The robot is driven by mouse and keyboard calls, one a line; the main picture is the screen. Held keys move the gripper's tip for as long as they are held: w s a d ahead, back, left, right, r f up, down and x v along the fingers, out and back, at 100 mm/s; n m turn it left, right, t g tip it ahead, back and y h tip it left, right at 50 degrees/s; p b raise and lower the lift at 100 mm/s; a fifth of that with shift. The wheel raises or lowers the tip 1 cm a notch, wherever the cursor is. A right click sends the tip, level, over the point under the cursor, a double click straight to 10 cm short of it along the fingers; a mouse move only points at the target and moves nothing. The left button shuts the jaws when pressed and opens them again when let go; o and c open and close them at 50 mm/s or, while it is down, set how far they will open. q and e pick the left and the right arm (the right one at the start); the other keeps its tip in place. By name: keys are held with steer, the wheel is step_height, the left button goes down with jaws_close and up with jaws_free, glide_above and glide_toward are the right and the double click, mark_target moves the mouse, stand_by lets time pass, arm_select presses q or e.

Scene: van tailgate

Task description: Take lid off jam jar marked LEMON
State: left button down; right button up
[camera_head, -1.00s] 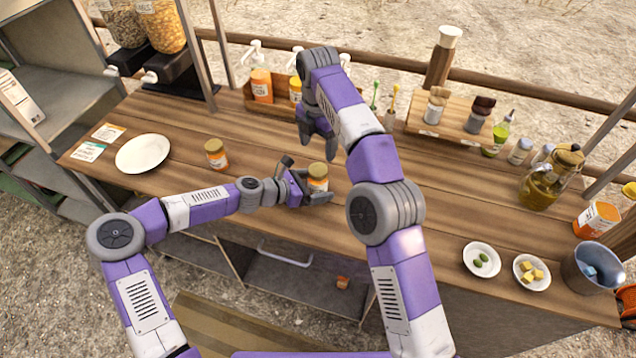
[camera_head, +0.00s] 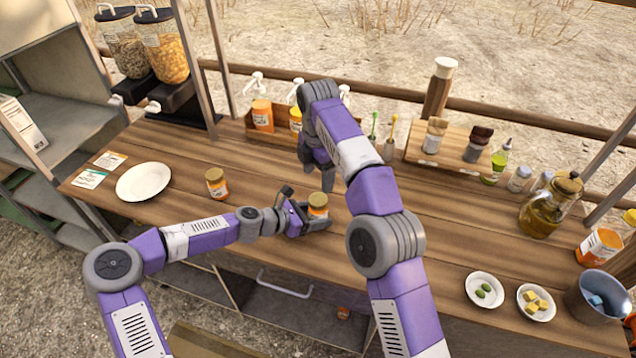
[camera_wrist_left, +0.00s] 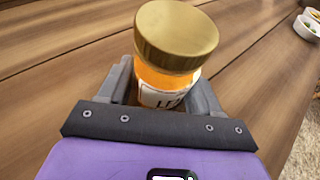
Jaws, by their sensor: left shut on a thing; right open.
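A jam jar (camera_head: 318,207) with orange contents, a white label and a gold lid stands upright on the counter. In the left wrist view the jar (camera_wrist_left: 168,80) has its gold lid (camera_wrist_left: 176,35) on; its label shows only part of its letters, seemingly "LE". My left gripper (camera_head: 312,222) is shut around the jar's body, below the lid. My right gripper (camera_head: 318,172) is open and empty, pointing down above the counter, just behind the held jar. A second gold-lidded jar (camera_head: 216,185) stands to the left, its label too small to read.
A white plate (camera_head: 143,181) and two cards lie at the left. Bottles stand in a wooden rack (camera_head: 250,125) behind. At the right are a brush board (camera_head: 440,160), an oil jug (camera_head: 548,207), small dishes (camera_head: 484,290) and a metal bucket (camera_head: 590,296).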

mark_target(318, 199)
steer(key=m, duration=0.3)
steer(key=shift+m, duration=0.4)
steer(key=m, duration=0.3)
steer(key=shift+m, duration=0.4)
steer(key=m, duration=0.3)
steer(key=shift+m, duration=0.4)
steer(key=m, duration=0.3)
steer(key=shift+m, duration=0.3)
steer(key=m, duration=0.5)
steer(key=shift+m, duration=0.3)
steer(key=m, duration=0.3)
steer(key=shift+m, duration=0.4)
steer(key=m, duration=0.3)
steer(key=shift+m, duration=0.4)
steer(key=m, duration=0.5)
steer(key=shift+m, duration=0.3)
steer(key=m, duration=0.5)
steer(key=shift+m, duration=0.3)
steer(key=m, duration=0.5)
steer(key=shift+m, duration=0.3)
steer(key=m, duration=0.5)
steer(key=shift+m, duration=0.4)
steer(key=shift+f, duration=4)
